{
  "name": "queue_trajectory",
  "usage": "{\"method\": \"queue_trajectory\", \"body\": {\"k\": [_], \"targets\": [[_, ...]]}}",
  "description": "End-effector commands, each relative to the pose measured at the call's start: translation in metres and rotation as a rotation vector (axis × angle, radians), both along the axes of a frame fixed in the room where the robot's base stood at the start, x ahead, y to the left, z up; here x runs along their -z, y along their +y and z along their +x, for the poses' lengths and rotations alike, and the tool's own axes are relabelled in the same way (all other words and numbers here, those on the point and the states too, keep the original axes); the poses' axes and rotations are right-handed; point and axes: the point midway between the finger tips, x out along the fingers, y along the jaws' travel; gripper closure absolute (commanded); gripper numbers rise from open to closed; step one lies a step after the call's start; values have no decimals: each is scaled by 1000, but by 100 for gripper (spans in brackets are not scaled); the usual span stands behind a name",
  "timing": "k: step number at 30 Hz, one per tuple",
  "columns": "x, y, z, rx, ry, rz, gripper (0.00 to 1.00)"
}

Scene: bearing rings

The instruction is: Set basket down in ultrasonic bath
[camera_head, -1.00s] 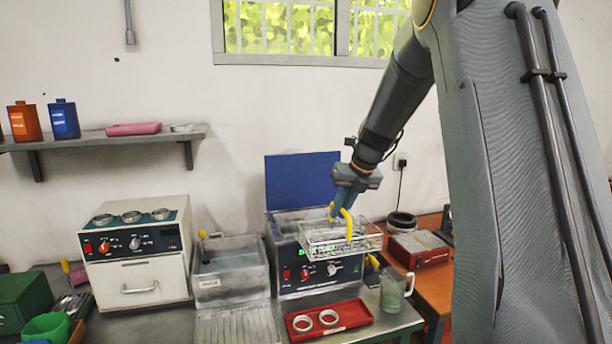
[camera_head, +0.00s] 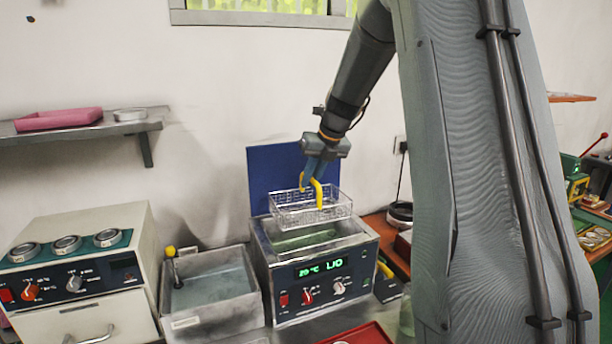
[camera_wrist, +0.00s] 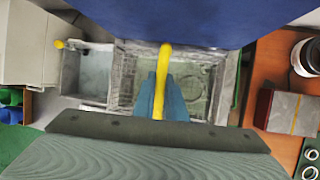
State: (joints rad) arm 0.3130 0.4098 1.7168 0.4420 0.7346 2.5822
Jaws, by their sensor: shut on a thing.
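The wire basket (camera_head: 290,209) hangs from its yellow handle (camera_head: 318,192), level, above the open ultrasonic bath (camera_head: 318,282). My gripper (camera_head: 313,176) is shut on the yellow handle. The bath holds greenish liquid (camera_head: 305,239) and its blue lid (camera_head: 268,170) stands open behind it. Its display is lit green. In the wrist view, the yellow handle (camera_wrist: 163,65) runs between my fingers (camera_wrist: 160,100), with the basket and tank below. I cannot tell the exact gap between basket and rim.
A grey sink-like tank (camera_head: 212,290) with liquid stands left of the bath, and a white oven unit (camera_head: 80,270) is farther left. A red tray (camera_head: 360,335) lies in front. An orange table (camera_head: 385,235) with a dark round item (camera_head: 400,213) is to the right.

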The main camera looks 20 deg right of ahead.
Motion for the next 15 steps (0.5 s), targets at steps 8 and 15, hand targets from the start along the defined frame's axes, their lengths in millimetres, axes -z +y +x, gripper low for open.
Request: {"method": "queue_trajectory", "body": {"k": [8, 15], "targets": [[17, 0, 1, 1, -2, -1, 100], [35, 0, 1, 1, -2, -1, 100]]}}
